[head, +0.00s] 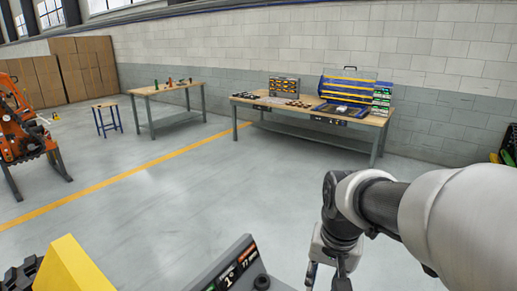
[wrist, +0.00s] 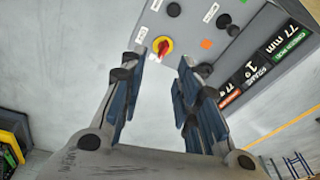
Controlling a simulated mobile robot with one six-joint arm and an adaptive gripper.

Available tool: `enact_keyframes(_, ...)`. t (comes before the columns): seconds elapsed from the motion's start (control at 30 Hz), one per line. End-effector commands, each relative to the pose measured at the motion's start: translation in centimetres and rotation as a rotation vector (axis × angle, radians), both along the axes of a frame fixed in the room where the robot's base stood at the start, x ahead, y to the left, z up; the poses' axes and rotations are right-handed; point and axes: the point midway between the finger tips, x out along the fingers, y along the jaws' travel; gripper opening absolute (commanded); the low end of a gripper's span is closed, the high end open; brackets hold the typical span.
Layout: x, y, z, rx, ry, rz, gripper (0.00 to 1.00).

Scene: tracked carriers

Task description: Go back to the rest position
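My gripper (wrist: 161,68) is open, with a clear gap between its two blue-padded fingers and nothing held. In the wrist view a grey control panel (wrist: 215,48) lies beyond the fingertips. Its red-and-yellow rotary switch (wrist: 163,46) shows between the fingertips; I cannot tell whether they touch the panel. Black knobs and small displays reading "77 mm" and "1°" are on the panel. In the head view my gripper (head: 332,272) points down at the bottom edge, its tips cut off. It is right of the panel (head: 236,270), which shows only in part.
A long workbench (head: 305,113) with bins, a case and small parts stands by the back wall. A smaller table (head: 165,89) and a blue-legged stool (head: 105,104) are left of it. An orange machine (head: 22,128) stands far left. The middle floor is clear.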

Motion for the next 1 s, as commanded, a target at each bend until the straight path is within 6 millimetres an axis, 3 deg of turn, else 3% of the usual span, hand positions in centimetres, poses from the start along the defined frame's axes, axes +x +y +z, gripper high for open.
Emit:
enact_keyframes(0.03,-2.0,0.0,1.4,-0.006,-0.032,0.033,0.30)
enact_keyframes(0.2,-8.4,-0.1,3.7,-0.038,-0.115,0.161,0.30)
enact_keyframes(0.43,-15.1,-0.1,3.8,-0.086,-0.204,0.298,0.30)
enact_keyframes(0.63,-17.3,-0.1,3.2,-0.106,-0.234,0.349,0.30)
enact_keyframes(1.0,-17.4,-0.1,3.1,-0.107,-0.235,0.353,0.30)
